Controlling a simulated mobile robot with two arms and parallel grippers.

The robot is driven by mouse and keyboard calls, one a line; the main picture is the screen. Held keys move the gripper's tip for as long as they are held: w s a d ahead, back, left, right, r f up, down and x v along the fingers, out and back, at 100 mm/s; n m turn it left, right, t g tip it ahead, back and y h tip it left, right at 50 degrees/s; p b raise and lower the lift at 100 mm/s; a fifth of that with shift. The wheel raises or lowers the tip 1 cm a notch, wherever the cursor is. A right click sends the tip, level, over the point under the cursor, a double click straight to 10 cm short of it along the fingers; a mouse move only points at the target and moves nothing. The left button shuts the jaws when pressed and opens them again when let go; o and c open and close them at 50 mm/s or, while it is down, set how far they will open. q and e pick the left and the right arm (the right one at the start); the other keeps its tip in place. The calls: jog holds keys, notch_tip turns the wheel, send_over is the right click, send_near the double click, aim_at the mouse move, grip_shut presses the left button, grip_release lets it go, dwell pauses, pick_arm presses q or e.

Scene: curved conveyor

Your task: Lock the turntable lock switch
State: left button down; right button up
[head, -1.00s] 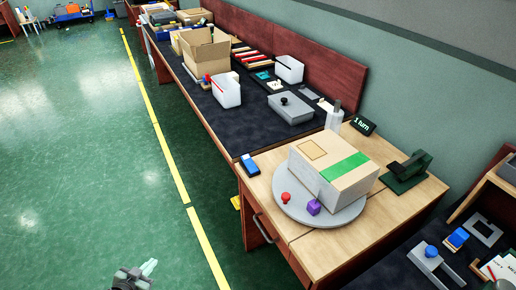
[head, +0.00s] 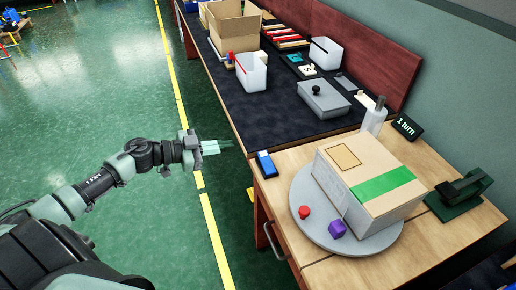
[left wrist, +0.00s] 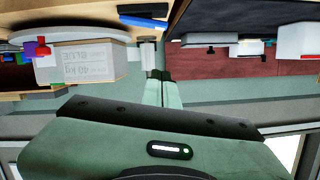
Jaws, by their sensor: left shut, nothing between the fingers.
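The turntable (head: 300,214) is a round grey plate on the wooden table, with a red knob (head: 304,212) and a purple block (head: 337,229) at its front edge. A large carton (head: 345,203) with a green stripe sits on it. A small blue, white and dark switch box (head: 265,164), apparently the lock switch, lies at the table's left edge; its blue part also shows in the left wrist view (left wrist: 143,21). Its setting is too small to tell. My left gripper (head: 229,146) is shut and empty, left of the switch and apart from it. My right gripper is out of view.
A black "1 turn" sign (head: 408,127), a white bottle (head: 374,115) and a dark green tape dispenser (head: 459,195) stand behind the turntable. A dark bench (head: 265,118) with bins extends away.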

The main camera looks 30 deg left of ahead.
aim_at(267, 163)
pick_arm(q)
jog(key=x, duration=0.3)
jog(key=f+x, duration=0.1)
jog(key=x, duration=0.3)
jog(key=a+f+x, duration=0.1)
jog(key=x, duration=0.3)
jog(key=shift+f, duration=0.1)
jog(key=shift+a+f+b, duration=0.15)
jog(key=shift+f+b, duration=0.2)
jog(key=shift+f, duration=0.45)
